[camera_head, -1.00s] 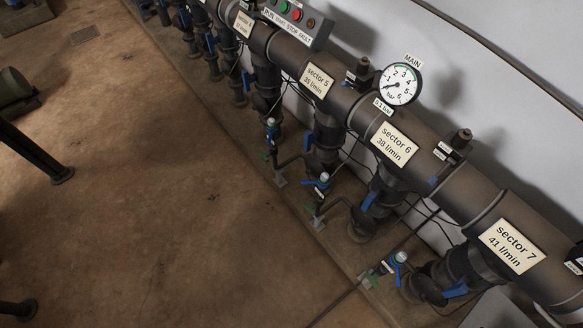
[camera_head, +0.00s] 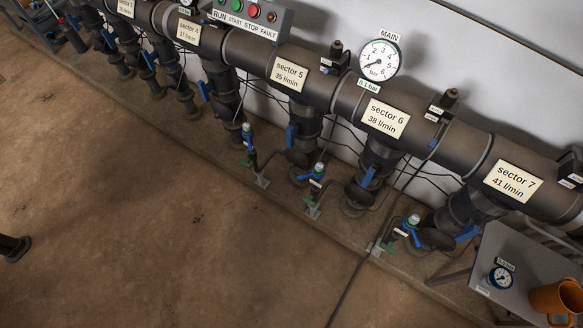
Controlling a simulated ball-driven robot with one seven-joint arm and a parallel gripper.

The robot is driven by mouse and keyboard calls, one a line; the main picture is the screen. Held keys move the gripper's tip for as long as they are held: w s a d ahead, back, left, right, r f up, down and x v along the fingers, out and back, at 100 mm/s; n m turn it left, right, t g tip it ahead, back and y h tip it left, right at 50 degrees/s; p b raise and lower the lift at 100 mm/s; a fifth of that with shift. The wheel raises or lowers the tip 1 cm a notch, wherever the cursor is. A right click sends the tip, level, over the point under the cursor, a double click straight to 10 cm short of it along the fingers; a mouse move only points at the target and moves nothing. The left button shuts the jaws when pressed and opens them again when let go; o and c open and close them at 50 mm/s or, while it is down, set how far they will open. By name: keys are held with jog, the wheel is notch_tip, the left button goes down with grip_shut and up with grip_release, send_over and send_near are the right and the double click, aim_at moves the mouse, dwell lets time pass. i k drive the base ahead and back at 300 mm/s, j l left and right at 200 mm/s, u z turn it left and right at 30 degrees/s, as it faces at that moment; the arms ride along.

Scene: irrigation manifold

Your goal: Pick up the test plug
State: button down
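I do not make out a test plug in the head view; nothing here can be clearly told as one. A grey side table (camera_head: 493,262) stands at the lower right. On it are a small round gauge (camera_head: 501,278) with a label and an orange-brown mug or bucket (camera_head: 556,297), cut by the right edge. What the container holds cannot be told. My gripper is not in view.
A thick dark manifold pipe (camera_head: 456,141) runs along the wall with sector signs, valves, a main gauge (camera_head: 379,59) and a control box (camera_head: 246,17). The brown floor (camera_head: 150,230) at left is mostly clear.

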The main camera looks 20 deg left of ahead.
aim_at(319, 166)
jog(key=i+j+u, duration=0.75)
jog(key=i, duration=0.3)
